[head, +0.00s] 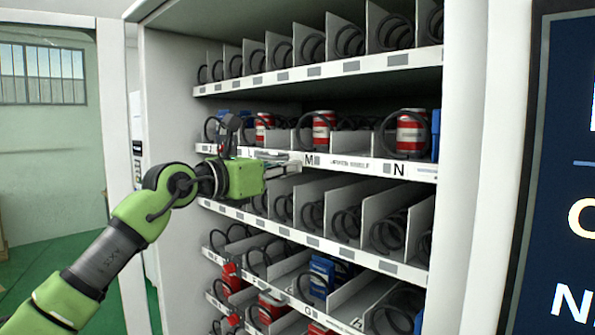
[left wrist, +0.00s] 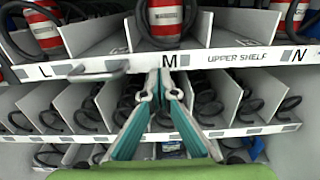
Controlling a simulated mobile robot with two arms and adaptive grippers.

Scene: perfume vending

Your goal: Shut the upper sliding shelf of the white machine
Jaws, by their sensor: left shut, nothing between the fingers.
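The upper shelf (head: 405,172) of the white machine (head: 170,110) has a white front strip with letters and the words "UPPER SHELF". The strip also shows across the left wrist view (left wrist: 222,58). It carries red-and-white cans and black coils. How far it stands out is hard to tell. My left gripper (head: 292,166) is shut and empty, with its fingertips at the strip near the letter M. In the left wrist view the fingertips (left wrist: 163,72) are just below M; I cannot tell whether they touch. A grey handle (left wrist: 98,72) is left of them. My right gripper is not in view.
A shelf with empty coils (head: 330,68) is above, and a lower shelf (head: 330,247) is below. Further down are shelves with red and blue goods. The machine's right frame (head: 468,200) and a dark panel (head: 560,160) stand at the right. Green floor is open at the left.

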